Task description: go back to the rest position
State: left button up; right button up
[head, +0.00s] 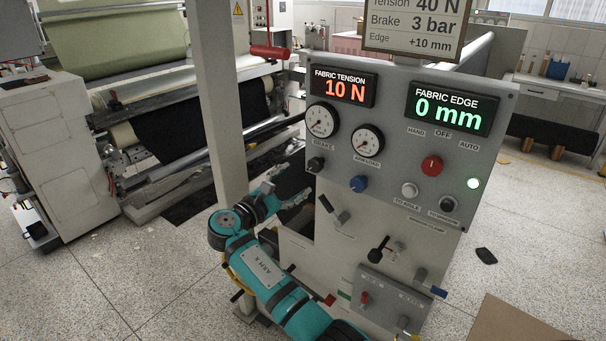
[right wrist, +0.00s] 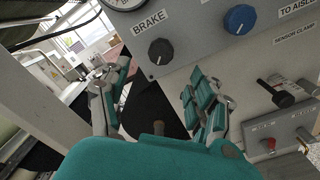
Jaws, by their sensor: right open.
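My right gripper (head: 288,190) is open and empty at the left edge of the grey control panel (head: 402,100), below the brake knob (head: 315,164). In the right wrist view its two fingers (right wrist: 155,100) stand wide apart with nothing between them. The brake knob (right wrist: 161,52) is above and beyond the fingers, apart from them in that view. The blue knob (right wrist: 240,19) is farther right. My left gripper is not in view.
The panel displays read 10 N (head: 343,88) and 0 mm (head: 450,109). Two levers (head: 334,208) (head: 379,249) stick out below the panel. A pale post (head: 217,100) stands left of the gripper. A fabric machine (head: 160,120) is behind. Speckled floor lies open at left.

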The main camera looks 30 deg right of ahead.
jog(key=shift+s+a, duration=0.25)
jog(key=shift+a, duration=0.3)
jog(key=shift+f, duration=0.1)
